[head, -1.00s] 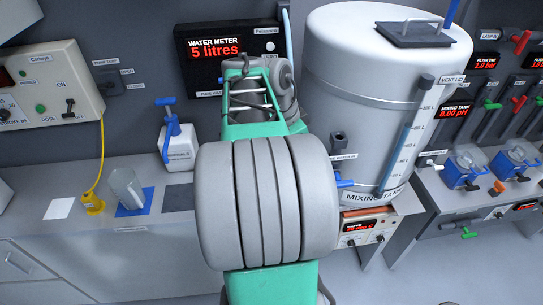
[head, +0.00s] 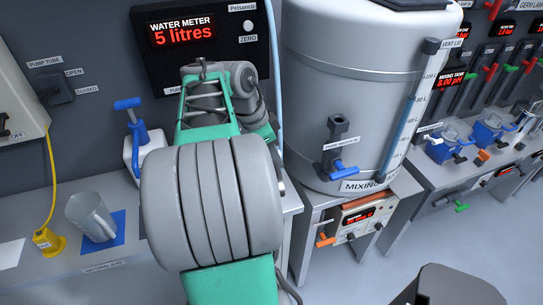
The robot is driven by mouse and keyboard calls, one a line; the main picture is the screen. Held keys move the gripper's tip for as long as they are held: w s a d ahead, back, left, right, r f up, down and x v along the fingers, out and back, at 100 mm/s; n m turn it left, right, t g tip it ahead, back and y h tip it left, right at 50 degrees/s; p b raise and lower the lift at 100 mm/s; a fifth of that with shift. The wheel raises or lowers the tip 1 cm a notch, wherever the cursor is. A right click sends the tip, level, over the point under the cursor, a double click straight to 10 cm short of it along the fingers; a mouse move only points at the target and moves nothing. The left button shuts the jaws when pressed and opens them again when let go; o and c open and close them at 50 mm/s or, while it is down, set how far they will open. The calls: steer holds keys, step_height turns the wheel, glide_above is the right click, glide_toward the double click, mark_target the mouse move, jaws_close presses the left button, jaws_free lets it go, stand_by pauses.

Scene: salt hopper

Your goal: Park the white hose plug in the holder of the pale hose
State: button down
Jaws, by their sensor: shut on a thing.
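My arm's grey and green links fill the middle of the head view and hide my gripper. The white hose plug does not show. A pale blue hose (head: 272,60) hangs along the wall to the right of the water meter, and its lower part passes behind my arm. A small dark grey holder (head: 338,130), open at the top, sits on the front of the mixing tank above a small label. No plug shows in this holder.
The mixing tank (head: 340,65) stands right of my arm, with a blue tap (head: 345,168) low on its front. A water meter (head: 190,38) reads 5 litres. A beaker (head: 90,217) and a white bottle (head: 145,150) stand left on the bench. Floor shows at lower right.

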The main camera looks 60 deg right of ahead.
steer(key=shift+w, duration=0.1)
steer(key=shift+w+a+r, duration=0.1)
step_height(320, 180, down, 6)
steer(key=b, duration=0.5)
steer(key=shift+r, duration=0.1)
steer(key=shift+f+b, duration=1.85)
steer(key=shift+b, duration=0.2)
stand_by(1.1)
steer(key=c, duration=0.9)
jaws_free()
steer(key=shift+c, duration=0.2)
steer(key=shift+o, duration=0.2)
steer(key=o, duration=0.4)
steer(key=shift+o, duration=0.2)
